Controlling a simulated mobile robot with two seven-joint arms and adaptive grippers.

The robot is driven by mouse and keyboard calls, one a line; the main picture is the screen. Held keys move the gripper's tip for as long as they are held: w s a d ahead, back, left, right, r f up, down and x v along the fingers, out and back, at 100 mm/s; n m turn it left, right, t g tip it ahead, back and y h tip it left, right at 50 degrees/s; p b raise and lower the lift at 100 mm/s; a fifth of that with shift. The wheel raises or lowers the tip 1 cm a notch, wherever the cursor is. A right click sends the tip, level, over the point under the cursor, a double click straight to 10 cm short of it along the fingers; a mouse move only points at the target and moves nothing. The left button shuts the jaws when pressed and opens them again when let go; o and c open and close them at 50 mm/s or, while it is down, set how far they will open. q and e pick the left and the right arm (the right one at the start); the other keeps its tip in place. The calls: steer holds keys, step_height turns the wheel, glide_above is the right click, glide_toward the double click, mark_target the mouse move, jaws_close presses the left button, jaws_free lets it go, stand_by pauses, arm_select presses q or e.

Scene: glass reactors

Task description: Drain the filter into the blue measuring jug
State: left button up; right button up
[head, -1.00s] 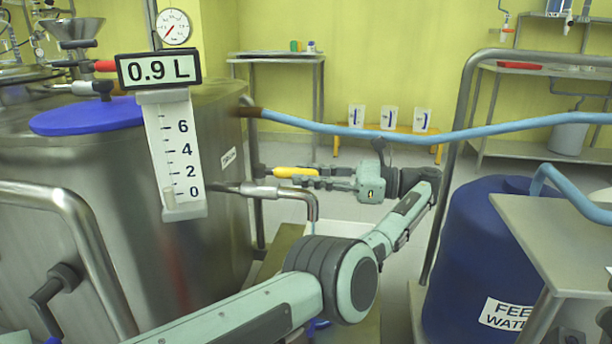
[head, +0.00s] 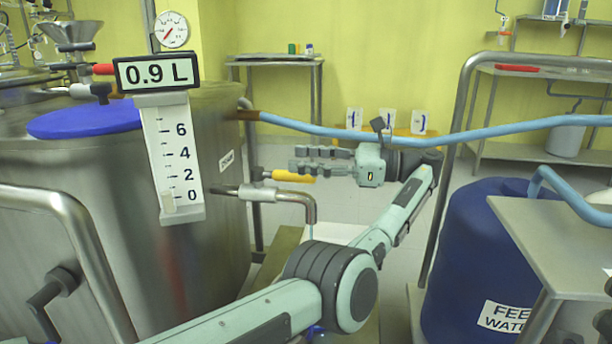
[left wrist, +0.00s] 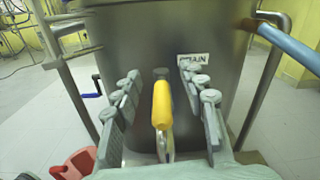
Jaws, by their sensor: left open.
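The yellow drain valve handle (head: 293,177) sits on the pipe at the steel filter vessel (head: 110,220). My left gripper (head: 295,160) is open just above and behind it in the head view. In the left wrist view the handle (left wrist: 162,105) stands between the spread fingers, with no clear contact. A thin pale blue stream hangs below the outlet spout (head: 312,210). My left arm covers the area below, where only small blue bits (head: 315,331) show; I cannot tell whether they are the jug. The display (head: 157,73) reads 0.9 L. My right gripper is not in view.
A blue feed water drum (head: 480,250) and a steel rail stand to the right. White jugs with blue marks (head: 388,119) stand on a bench at the back. A red object (left wrist: 75,165) shows at lower left in the wrist view.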

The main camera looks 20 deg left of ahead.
arm_select(q)
step_height(320, 180, up, 6)
steer(key=shift+f, duration=0.1)
stand_by(0.5)
